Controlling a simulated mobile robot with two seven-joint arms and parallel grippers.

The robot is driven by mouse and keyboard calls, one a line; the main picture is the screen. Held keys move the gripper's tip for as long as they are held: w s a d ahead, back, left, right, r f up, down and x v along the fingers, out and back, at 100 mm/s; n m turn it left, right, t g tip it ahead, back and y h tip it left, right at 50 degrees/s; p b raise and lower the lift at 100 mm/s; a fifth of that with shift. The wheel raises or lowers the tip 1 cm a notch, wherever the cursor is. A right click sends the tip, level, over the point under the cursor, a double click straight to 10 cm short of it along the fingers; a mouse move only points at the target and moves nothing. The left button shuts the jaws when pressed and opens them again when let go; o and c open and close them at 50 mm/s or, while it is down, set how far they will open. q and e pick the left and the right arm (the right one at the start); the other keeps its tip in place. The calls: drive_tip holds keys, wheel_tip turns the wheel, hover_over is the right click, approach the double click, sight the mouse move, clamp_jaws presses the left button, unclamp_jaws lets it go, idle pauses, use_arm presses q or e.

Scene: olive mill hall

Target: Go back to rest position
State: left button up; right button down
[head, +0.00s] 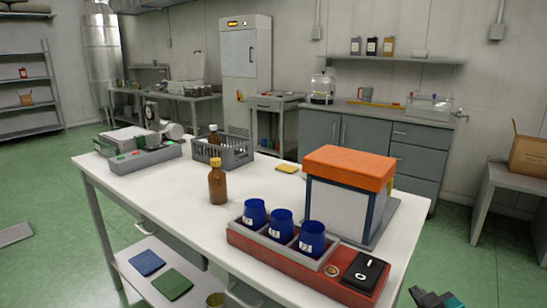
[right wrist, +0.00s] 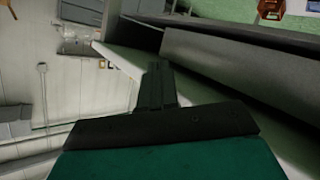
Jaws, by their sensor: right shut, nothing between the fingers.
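My right gripper (head: 432,297) shows at the bottom right edge of the head view, dark with a green part behind it. It is beyond the right end of the white worktable (head: 150,192), over the floor, apart from the things on the table. In the right wrist view its fingers (right wrist: 157,75) are together with nothing between them. The wrist view is turned sideways, with grey wall and a dark grey surface around the fingers. My left gripper is not in view.
The table holds three blue cups (head: 281,227) in a red tray (head: 238,238), an orange-lidded box (head: 348,166), a brown bottle (head: 217,185) and a grey crate (head: 236,152). A side table (head: 520,177) with a carton (head: 528,155) stands right. Green floor (head: 465,240) lies clear between.

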drive_tip(key=s+a+f+m+g+p, duration=0.1)
drive_tip(key=s+a+f, duration=0.1)
drive_tip(key=s+a, duration=0.3)
drive_tip(key=s+a+f+g+y+p, duration=0.1)
drive_tip(key=s+a+f, duration=0.2)
drive_tip(key=s, duration=0.7)
drive_tip(key=s+a+f+m+g+y+p, duration=0.1)
drive_tip(key=s+a+f, duration=0.2)
drive_tip(key=s+a, duration=0.4)
drive_tip(key=shift+s+f+m+g, duration=0.2)
drive_tip(key=shift+s+m+g, duration=0.1)
drive_tip(key=shift+s, duration=0.55)
